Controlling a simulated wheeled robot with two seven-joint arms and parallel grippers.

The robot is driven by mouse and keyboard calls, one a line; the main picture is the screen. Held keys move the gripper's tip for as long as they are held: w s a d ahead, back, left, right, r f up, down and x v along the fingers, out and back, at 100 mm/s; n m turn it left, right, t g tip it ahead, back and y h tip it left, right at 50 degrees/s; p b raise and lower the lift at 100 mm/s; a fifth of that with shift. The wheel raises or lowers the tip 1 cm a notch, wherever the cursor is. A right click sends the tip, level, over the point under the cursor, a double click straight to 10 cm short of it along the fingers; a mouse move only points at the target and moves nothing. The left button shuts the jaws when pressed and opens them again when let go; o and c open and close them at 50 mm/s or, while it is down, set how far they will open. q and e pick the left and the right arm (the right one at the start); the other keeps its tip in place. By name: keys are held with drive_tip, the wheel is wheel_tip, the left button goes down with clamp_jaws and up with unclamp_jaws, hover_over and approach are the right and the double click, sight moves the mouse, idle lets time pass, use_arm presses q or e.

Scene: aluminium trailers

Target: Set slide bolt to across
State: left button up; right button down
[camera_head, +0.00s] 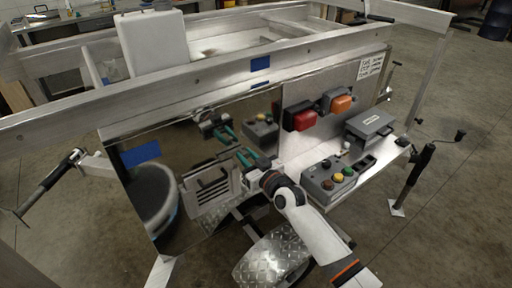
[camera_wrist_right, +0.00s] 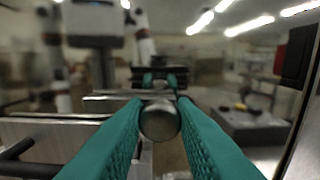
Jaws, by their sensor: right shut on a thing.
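My right gripper (camera_head: 247,158) has teal fingers and is at the mirror-like metal panel (camera_head: 185,150) on the trailer's side. In the right wrist view its fingers (camera_wrist_right: 160,122) are shut on a round metal knob (camera_wrist_right: 160,121), which looks like the knob of the slide bolt. The rest of the bolt is hard to make out; I cannot tell which way it lies. In the head view the fingers hide the knob. The panel reflects the gripper above and left of the real one. My left gripper is not in view.
A red lamp (camera_head: 299,118) and an orange lamp (camera_head: 340,102) sit right of the panel. Below them, a shelf holds a button box (camera_head: 335,182) and a grey case (camera_head: 370,126). A tread-plate fender (camera_head: 273,258) is below my right arm. A crank jack (camera_head: 425,165) stands at the right.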

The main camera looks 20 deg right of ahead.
drive_tip(key=shift+s+a+f, duration=0.1)
drive_tip(key=shift+a+f, duration=0.05)
drive_tip(key=shift+a, duration=0.05)
drive_tip(key=c, duration=1.2)
unclamp_jaws()
drive_tip(key=shift+a, duration=0.1)
drive_tip(key=v, duration=1.2)
